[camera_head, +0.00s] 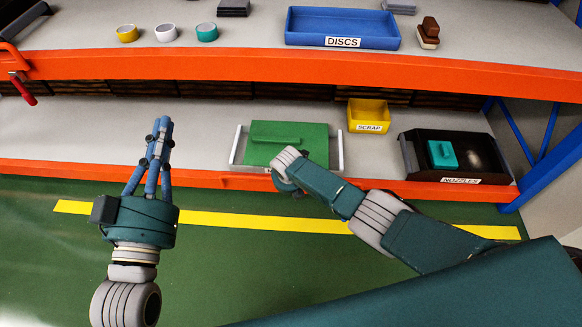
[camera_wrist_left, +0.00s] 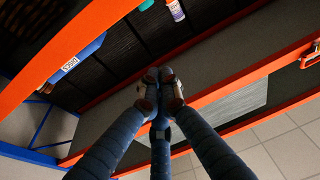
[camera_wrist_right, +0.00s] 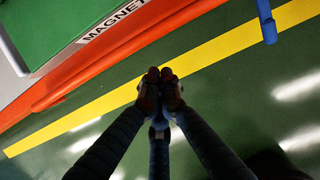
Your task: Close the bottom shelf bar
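The bottom shelf (camera_head: 80,135) has an orange front edge (camera_head: 60,167) that runs across the head view. At the far left, a dark bar with a red end (camera_head: 24,92) hangs by the upper shelf's edge; I cannot tell whether it is the bottom shelf bar. A red handle-like piece (camera_wrist_left: 311,55) shows at the right of the left wrist view. My left gripper (camera_head: 160,125) is in front of the bottom shelf with its fingers together, empty. My right gripper (camera_wrist_right: 160,82) has its fingertips together, empty, over the floor; its fingers are hidden in the head view.
The bottom shelf holds a white-sided tray with a green block (camera_head: 290,142), a yellow scrap bin (camera_head: 368,116) and a black nozzles bin (camera_head: 463,170). A blue discs bin (camera_head: 340,25) is on the upper shelf. Blue posts (camera_head: 550,170) stand right.

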